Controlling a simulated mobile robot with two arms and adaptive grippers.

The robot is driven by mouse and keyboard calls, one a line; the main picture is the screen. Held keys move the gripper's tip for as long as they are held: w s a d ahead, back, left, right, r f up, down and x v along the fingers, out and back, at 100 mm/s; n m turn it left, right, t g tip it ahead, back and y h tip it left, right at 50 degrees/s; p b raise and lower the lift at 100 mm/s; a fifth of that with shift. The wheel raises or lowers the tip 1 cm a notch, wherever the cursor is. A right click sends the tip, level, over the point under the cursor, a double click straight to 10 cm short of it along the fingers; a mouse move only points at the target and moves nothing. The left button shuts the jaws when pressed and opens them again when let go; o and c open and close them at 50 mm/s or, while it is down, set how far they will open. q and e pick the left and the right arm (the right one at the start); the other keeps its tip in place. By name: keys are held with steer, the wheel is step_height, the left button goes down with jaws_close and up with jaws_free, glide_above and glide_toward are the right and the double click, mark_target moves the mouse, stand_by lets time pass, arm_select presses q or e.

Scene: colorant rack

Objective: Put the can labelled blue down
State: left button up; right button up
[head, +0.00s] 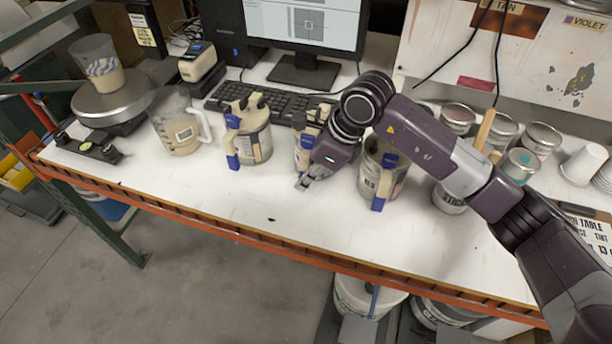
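Three cans with blue-and-cream handle parts stand in a row on the white bench top (215,205): a left can (262,148), a middle can (301,157) and a right can (371,172). I cannot read which one is labelled blue. My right gripper (304,182) is low over the bench, at the front right of the middle can, and covers part of it. It points down and left. I cannot tell whether its fingers touch the can or are open or shut. My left gripper is not in view.
A clear measuring jug (180,135) and a round scale (113,100) with a cup stand at left. A keyboard (275,98) and monitor are behind the cans. Several lidded tins (540,140) and white cups (583,165) are at right.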

mark_target(308, 142)
steer(key=o, duration=0.4)
steer(key=shift+r, duration=0.25)
steer(key=shift+b+v, duration=1.75)
steer(key=shift+v, duration=4.15)
steer(key=shift+s, duration=0.1)
